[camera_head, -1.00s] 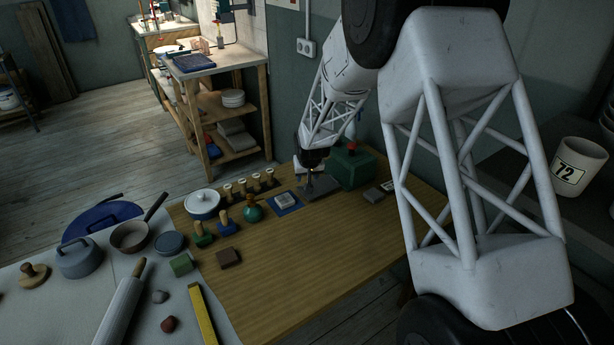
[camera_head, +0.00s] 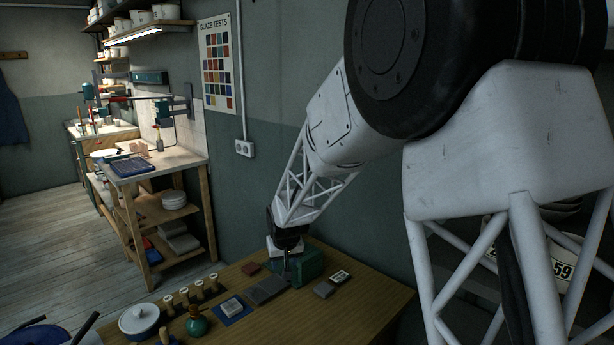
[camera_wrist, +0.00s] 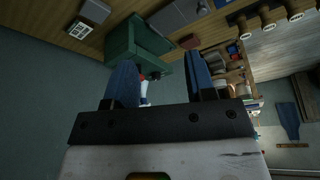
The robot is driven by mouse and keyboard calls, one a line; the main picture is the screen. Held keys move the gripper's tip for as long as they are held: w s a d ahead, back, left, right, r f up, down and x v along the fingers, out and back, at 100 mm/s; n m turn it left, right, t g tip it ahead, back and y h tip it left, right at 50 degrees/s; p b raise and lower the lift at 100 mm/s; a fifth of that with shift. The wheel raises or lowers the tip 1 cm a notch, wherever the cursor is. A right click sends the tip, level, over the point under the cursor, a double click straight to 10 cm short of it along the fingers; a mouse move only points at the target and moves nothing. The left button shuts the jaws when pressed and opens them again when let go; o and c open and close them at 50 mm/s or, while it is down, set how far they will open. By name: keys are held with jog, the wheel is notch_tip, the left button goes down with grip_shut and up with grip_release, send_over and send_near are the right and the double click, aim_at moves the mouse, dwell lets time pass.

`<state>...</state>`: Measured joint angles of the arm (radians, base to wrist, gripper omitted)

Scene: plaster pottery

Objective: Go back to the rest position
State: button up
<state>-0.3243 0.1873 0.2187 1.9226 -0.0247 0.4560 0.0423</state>
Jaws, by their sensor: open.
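My gripper (camera_head: 286,272) hangs at the end of my white lattice arm over the back of the wooden table (camera_head: 340,312). In the head view it overlaps the green box (camera_head: 312,262). In the wrist view my gripper (camera_wrist: 158,72) has two blue fingers spread apart with nothing held between them. The green box (camera_wrist: 150,38) lies beyond the fingers, and a gap shows between. The grey slab (camera_head: 267,290) lies on the table just left of the gripper.
Small blocks (camera_head: 324,290) lie to the right. The wall (camera_head: 225,200) is close behind the table.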

jog(key=s+d+r+m, duration=0.1)
jog(key=s+d+r, duration=0.6)
jog(key=s+d, duration=0.3)
jog(key=s+d+r+m, duration=0.1)
jog(key=s+d+r, duration=0.6)
jog(key=s, duration=0.5)
jog(key=s+d, duration=0.4)
jog(key=s, duration=0.7)
jog(key=s+d+r+m+g+h, duration=0.1)
jog(key=s+d, duration=0.3)
jog(key=s, duration=0.8)
jog(key=shift+s+d+m, duration=0.2)
jog(key=shift+s+m, duration=0.05)
jog(key=shift+m, duration=0.05)
